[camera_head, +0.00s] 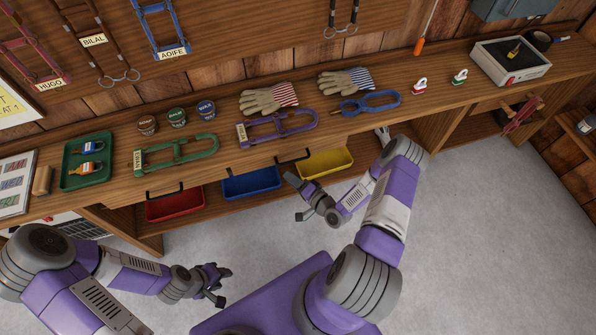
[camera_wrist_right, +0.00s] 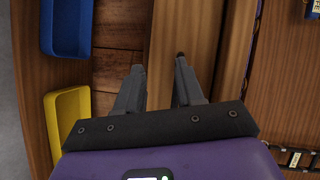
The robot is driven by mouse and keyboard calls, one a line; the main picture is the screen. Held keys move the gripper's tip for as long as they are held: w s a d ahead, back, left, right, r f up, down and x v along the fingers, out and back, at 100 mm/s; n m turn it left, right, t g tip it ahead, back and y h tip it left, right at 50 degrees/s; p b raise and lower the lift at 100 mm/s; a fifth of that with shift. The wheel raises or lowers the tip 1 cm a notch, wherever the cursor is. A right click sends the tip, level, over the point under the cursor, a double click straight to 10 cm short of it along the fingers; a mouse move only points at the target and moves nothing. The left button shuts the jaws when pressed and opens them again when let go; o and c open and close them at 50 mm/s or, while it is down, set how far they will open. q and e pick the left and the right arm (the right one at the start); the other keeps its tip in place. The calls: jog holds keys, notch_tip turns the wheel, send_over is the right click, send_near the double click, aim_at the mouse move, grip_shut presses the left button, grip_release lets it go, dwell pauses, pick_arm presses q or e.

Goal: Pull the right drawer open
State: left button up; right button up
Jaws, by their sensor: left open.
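The right drawer (camera_head: 262,167) is in the wooden bench front and looks shut. Its dark bar handle (camera_head: 292,157) shows above the blue and yellow bins in the head view. My right gripper (camera_head: 297,199) is below and in front of that handle, apart from it. In the right wrist view its two fingers (camera_wrist_right: 158,85) are spread with nothing between them, pointing at the wooden bench front. The handle cannot be made out there. My left gripper (camera_head: 222,286) is open and empty over the floor, well away from the bench.
A left drawer handle (camera_head: 165,191) is further left. A red bin (camera_head: 175,204), blue bin (camera_head: 251,183) and yellow bin (camera_head: 325,163) sit on the low shelf. Gloves (camera_head: 268,98), a purple bridle piece (camera_head: 278,127) and tins lie on the bench top. Floor in front is clear.

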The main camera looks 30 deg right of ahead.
jog(key=s+d+m+t+h+b, duration=0.1)
jog(key=s+d+m+t+b, duration=0.15)
jog(key=d+t, duration=0.2)
pick_arm(q)
notch_tip(320, 180, down, 4)
jog(key=shift+r, duration=0.1)
pick_arm(e)
jog(key=d+x, duration=0.1)
jog(key=x, duration=0.6)
jog(key=shift+r, duration=0.1)
grip_shut()
